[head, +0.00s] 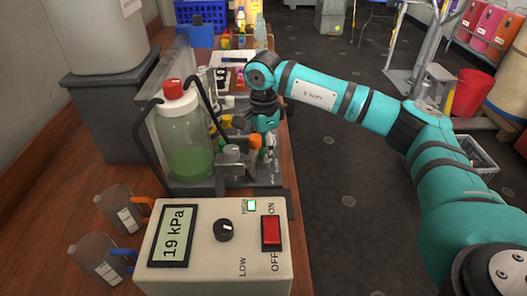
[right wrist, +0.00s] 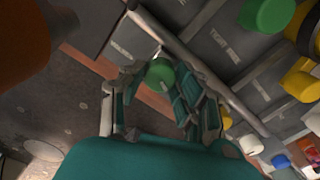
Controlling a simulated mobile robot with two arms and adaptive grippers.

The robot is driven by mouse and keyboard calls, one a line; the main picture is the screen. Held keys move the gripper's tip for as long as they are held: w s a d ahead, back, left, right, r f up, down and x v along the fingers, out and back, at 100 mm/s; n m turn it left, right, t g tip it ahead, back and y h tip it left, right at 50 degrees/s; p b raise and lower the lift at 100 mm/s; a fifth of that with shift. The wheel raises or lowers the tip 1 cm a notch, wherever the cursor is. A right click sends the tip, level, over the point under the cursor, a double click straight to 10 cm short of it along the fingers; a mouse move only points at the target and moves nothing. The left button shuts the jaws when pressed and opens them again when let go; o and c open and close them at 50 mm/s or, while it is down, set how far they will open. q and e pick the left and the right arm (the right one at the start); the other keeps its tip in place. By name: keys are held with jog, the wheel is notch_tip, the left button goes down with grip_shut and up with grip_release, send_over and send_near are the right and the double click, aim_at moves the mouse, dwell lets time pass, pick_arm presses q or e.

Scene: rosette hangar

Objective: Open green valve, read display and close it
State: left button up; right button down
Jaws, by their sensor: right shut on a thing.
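The green valve (right wrist: 160,76) is a round green knob between the fingers of my right gripper (right wrist: 158,92) in the right wrist view. The fingers are closed on it. In the head view my right gripper (head: 266,138) reaches down to the right edge of the valve panel (head: 236,178), and I cannot make out the green valve there. The display (head: 175,233) on the beige box reads 19 kPa. My left gripper is not in view.
The beige box (head: 200,275) has a black knob, a red switch and a lit green lamp. A glass bottle (head: 186,140) with green liquid stands left of the panel. Orange (head: 255,142) and yellow knobs are close to the gripper. Two jugs (head: 100,258) stand at left.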

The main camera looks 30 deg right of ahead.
jog(key=shift+r+n+b, duration=0.1)
jog(key=shift+n+b, duration=0.25)
jog(key=shift+n, duration=0.85)
jog(key=shift+w+n, duration=0.1)
jog(key=shift+n, duration=0.2)
jog(key=c, duration=0.9)
grip_release()
jog(key=shift+c, duration=0.2)
notch_tip(320, 180, up, 12)
